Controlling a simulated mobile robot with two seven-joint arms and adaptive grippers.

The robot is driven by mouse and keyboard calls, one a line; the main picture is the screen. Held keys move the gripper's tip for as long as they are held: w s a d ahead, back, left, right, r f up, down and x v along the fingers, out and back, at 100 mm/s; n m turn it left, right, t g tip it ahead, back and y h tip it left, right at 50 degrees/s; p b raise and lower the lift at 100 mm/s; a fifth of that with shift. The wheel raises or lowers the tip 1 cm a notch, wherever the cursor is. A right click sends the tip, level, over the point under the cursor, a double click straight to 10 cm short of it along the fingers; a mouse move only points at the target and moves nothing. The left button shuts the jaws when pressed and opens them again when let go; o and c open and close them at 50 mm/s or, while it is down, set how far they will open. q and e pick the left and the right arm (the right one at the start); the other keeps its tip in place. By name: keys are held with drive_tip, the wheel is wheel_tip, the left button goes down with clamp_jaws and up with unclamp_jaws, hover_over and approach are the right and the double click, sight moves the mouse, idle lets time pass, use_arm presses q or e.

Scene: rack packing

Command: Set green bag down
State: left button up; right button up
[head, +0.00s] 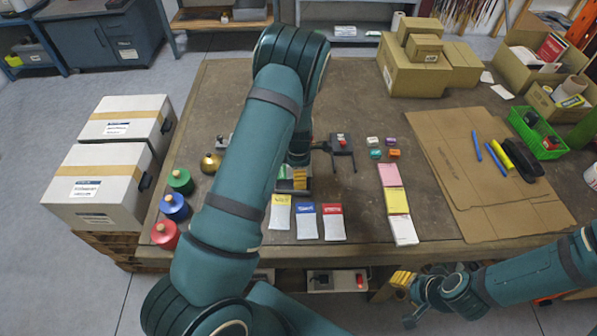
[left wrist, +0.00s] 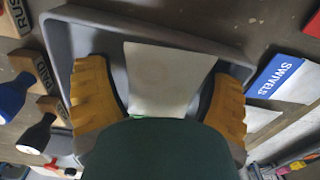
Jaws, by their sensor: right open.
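My left gripper (left wrist: 160,90) shows its two yellow fingers spread apart in the left wrist view, over a grey tray (left wrist: 60,38). A pale bag (left wrist: 168,72) lies between the fingers, with a bit of green at its lower edge. In the head view my left arm hides most of this spot; a green patch (head: 283,172) shows beside the yellow fingers of my left gripper (head: 298,179). Bags with yellow (head: 280,199), blue (head: 305,208) and red (head: 332,209) headers lie in a row in front. My right gripper (head: 406,297) is open and empty, off the table's front edge.
Stamps with wooden bases (left wrist: 47,75) stand left of the tray in the wrist view. Small coloured blocks (head: 375,154) and pink-to-white sheets (head: 397,201) lie right of my left arm. Cardboard (head: 465,165) covers the right side.

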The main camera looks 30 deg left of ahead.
use_arm(q)
drive_tip(key=shift+r, duration=0.15)
wheel_tip(320, 180, up, 12)
drive_tip(key=shift+f+p, duration=0.1)
drive_tip(key=shift+p, duration=0.9)
drive_tip(key=shift+w, duration=0.1)
